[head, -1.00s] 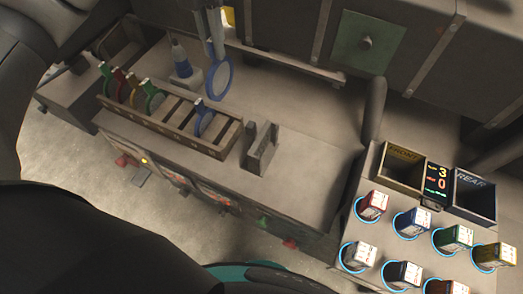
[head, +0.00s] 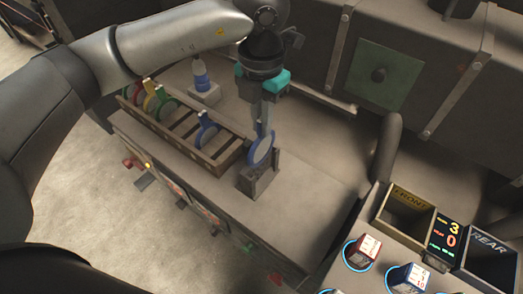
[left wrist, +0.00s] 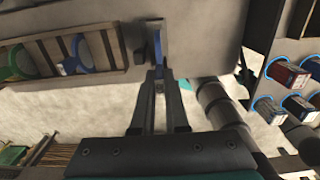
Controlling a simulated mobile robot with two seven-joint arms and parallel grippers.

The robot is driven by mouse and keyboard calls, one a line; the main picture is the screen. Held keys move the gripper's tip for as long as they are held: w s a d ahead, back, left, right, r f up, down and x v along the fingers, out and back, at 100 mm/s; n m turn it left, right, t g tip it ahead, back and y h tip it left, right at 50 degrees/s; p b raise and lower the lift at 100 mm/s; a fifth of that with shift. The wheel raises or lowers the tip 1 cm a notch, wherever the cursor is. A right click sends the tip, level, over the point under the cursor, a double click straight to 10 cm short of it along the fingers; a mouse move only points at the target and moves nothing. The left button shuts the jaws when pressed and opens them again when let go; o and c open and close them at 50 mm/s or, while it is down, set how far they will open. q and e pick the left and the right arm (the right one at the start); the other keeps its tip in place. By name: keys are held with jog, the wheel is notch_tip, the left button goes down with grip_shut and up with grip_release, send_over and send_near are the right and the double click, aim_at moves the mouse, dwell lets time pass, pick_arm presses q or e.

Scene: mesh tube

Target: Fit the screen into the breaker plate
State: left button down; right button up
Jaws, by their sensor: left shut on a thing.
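My left gripper (head: 264,122) points down and is shut on a blue-rimmed round screen (head: 260,152). The screen hangs upright, its lower edge at the top of a grey slotted stand (head: 257,184). I cannot tell how deep it sits in the slot. In the left wrist view the fingertips (left wrist: 159,82) meet at the screen's thin blue edge (left wrist: 157,46), beside the stand (left wrist: 142,54). No part stands out clearly as a separate breaker plate; the stand may hold it. My right gripper is not in view.
A wooden rack (head: 222,160) left of the stand holds several coloured rings, including another blue one (head: 206,132). Bins marked FRONT (head: 405,210) and REAR (head: 487,262) are at right. The bench right of the stand is clear.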

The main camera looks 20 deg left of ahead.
pick_arm(q)
send_over(262, 161)
jog(key=f, duration=0.5)
jog(key=shift+w+a+f, duration=0.1)
jog(key=shift+w+f, duration=0.1)
jog(key=shift+w, duration=0.05)
jog(key=shift+f, duration=1.75)
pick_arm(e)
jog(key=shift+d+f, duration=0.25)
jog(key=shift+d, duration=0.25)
pick_arm(q)
jog(key=shift+f+b, duration=0.15)
jog(key=shift+b, duration=0.25)
jog(key=c, duration=1.2)
grip_release()
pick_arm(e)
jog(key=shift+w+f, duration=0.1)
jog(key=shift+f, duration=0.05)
pick_arm(q)
jog(key=shift+r, duration=0.2)
notch_tip(262, 161, up, 12)
jog(key=shift+p, duration=0.4)
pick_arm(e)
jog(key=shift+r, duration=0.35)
